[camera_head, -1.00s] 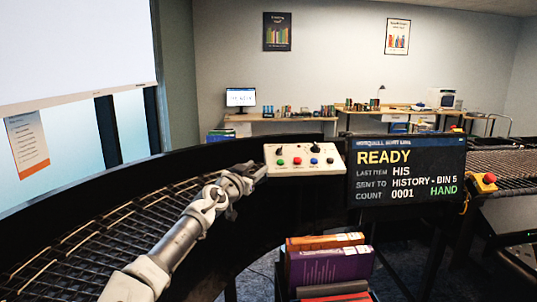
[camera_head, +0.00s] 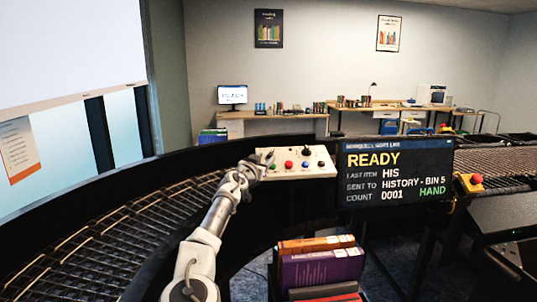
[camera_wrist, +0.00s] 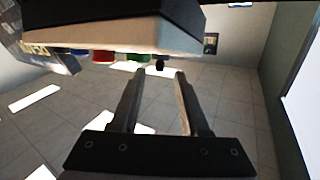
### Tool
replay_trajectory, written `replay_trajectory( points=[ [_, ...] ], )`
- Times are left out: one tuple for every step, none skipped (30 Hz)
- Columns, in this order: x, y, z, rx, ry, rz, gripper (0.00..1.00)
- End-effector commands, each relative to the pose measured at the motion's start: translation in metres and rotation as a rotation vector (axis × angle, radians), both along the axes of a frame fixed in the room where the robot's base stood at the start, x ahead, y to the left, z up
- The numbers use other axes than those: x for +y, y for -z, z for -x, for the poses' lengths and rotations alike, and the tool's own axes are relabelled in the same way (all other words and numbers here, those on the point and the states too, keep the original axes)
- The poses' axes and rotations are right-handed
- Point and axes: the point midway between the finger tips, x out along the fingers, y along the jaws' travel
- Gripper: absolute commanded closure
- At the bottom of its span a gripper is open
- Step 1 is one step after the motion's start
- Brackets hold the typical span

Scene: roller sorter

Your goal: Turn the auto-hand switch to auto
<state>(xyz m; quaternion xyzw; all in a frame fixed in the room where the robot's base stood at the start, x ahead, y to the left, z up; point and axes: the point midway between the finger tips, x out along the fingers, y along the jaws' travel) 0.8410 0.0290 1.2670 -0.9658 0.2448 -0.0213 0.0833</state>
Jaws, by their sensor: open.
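A pale control panel (camera_head: 318,170) stands beside the black curved rim in the head view. It carries green, red and blue buttons, a small dark knob (camera_head: 271,155) at its upper left and a larger black knob (camera_head: 307,152) further right. The labels are too small to read, so I cannot tell which knob is the auto-hand switch. The screen (camera_head: 394,172) reads READY and HAND. My gripper (camera_head: 257,166) is at the panel's left end. In the wrist view my gripper (camera_wrist: 160,73) is open, with a black knob (camera_wrist: 160,66) showing between its fingertips; contact is unclear.
A stack of books (camera_head: 318,267) stands below the panel. A red emergency button (camera_head: 476,179) on a yellow box is right of the screen. A curved roller conveyor (camera_head: 75,245) runs on the left. Desks (camera_head: 270,114) stand along the far wall.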

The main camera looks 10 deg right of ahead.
Motion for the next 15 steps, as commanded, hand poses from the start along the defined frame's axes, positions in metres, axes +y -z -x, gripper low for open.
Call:
replay_trajectory(
  points=[
    [-0.005, -0.001, -0.006, 0.001, 0.000, 0.003, 0.55],
    [-0.006, -0.001, -0.009, 0.001, 0.000, 0.003, 0.55],
    [-0.007, -0.002, -0.012, 0.000, -0.001, 0.003, 0.55],
    [-0.009, -0.002, -0.014, 0.001, 0.001, 0.003, 0.55],
    [-0.009, -0.002, -0.017, 0.000, 0.000, 0.002, 0.55],
    [-0.011, -0.002, -0.019, -0.001, -0.001, 0.002, 0.55],
    [-0.012, -0.002, -0.021, -0.001, -0.001, 0.003, 0.55],
    [-0.013, -0.002, -0.023, -0.001, 0.000, 0.003, 0.55],
    [-0.014, -0.002, -0.025, 0.000, -0.001, 0.002, 0.55],
    [-0.015, -0.001, -0.026, 0.000, 0.000, 0.001, 0.55],
    [-0.015, -0.001, -0.027, 0.001, 0.001, 0.001, 0.55],
    [-0.015, 0.000, -0.028, 0.000, 0.000, 0.001, 0.55],
    [-0.016, 0.000, -0.029, 0.000, -0.001, 0.001, 0.55],
    [-0.016, 0.000, -0.030, 0.000, -0.001, 0.000, 0.55],
    [-0.016, 0.000, -0.030, 0.000, 0.000, 0.000, 0.55]
  ],
)
